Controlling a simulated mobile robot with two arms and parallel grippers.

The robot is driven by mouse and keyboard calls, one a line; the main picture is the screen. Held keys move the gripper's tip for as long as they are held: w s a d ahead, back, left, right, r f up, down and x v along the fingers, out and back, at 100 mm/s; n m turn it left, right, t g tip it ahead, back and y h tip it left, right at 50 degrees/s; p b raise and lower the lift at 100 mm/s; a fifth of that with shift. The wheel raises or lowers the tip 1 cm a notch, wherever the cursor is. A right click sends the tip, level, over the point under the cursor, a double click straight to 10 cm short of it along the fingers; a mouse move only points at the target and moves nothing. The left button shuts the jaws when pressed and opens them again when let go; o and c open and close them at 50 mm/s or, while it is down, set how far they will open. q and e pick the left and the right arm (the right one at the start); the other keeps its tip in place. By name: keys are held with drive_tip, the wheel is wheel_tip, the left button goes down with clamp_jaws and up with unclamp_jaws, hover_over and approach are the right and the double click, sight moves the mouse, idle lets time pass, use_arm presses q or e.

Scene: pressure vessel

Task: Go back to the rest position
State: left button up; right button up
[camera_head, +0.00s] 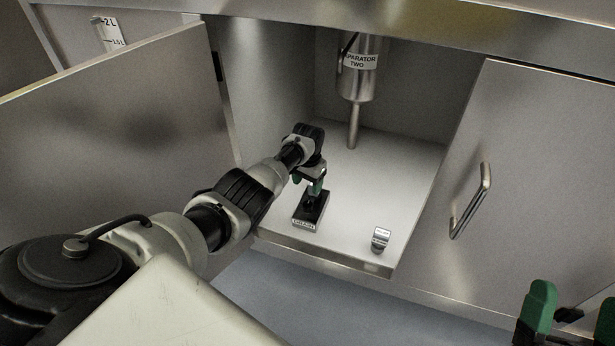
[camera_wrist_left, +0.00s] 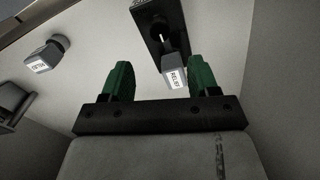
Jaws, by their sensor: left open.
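My left arm reaches into the open cabinet. Its gripper (camera_head: 312,186) has green fingers and is above a black block (camera_head: 310,207) with a white label on the cabinet floor. In the left wrist view the fingers of the left gripper (camera_wrist_left: 160,70) stand apart. The black block (camera_wrist_left: 158,28) is beyond them, and a grey lever (camera_wrist_left: 175,72) with a white label shows between them; I cannot tell whether they touch it. My right gripper (camera_head: 572,312) is at the lower right edge, partly cut off, its green fingers apart and empty.
A small labelled grey knob (camera_head: 380,239) sits near the cabinet's front edge. A steel vessel (camera_head: 357,80) with a pipe hangs inside. The left cabinet door (camera_head: 130,120) stands open beside my arm; a handled steel panel (camera_head: 540,190) is on the right.

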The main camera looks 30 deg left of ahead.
use_arm(q)
drive_tip(key=shift+r, duration=0.3)
use_arm(e)
drive_tip(key=shift+w+f+g, duration=0.4)
drive_tip(key=shift+f+g, duration=0.15)
drive_tip(key=shift+g, duration=0.05)
